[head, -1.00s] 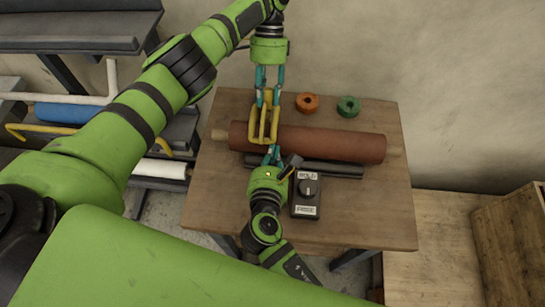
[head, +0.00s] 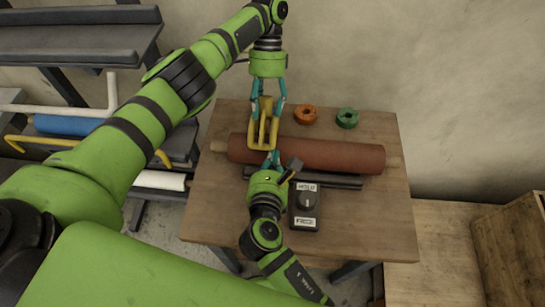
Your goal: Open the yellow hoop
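The yellow hoop (head: 262,134) sits around the left part of the reddish-brown roll (head: 320,154) on the wooden table. My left gripper (head: 266,106) comes down from the back. Its teal fingers are spread on either side of the hoop's upper end, and contact is hard to tell. My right gripper (head: 272,158) is at the front of the roll, with its fingertips close to the hoop's lower end. Its fingers are small and partly hidden, so I cannot tell their opening.
An orange ring (head: 305,114) and a green ring (head: 347,118) lie behind the roll. A dark bar (head: 335,181) lies in front of it. A dark box with a knob (head: 305,204) stands nearer. The table's right front is clear. Shelves (head: 80,60) stand left.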

